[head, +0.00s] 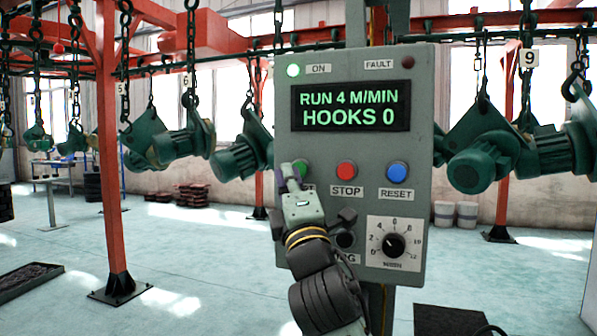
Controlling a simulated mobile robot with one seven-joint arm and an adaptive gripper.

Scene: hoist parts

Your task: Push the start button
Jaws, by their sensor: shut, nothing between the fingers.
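The grey control panel (447,55) stands upright in the middle of the head view. The green start button (302,168) is at the left of its button row, partly hidden, with its label mostly covered. My gripper (288,172) is shut and empty, its fingertips at the start button; I cannot tell whether they touch it. Right of it are the red stop button (347,170) and the blue reset button (397,172). The display (350,106) reads "RUN 4 M/MIN" and "HOOKS 0".
A speed dial (394,245) sits low right on the panel, and a dark knob (346,239) is beside my arm. Green motors (485,160) hang from chains on both sides. A red post (108,150) stands at left.

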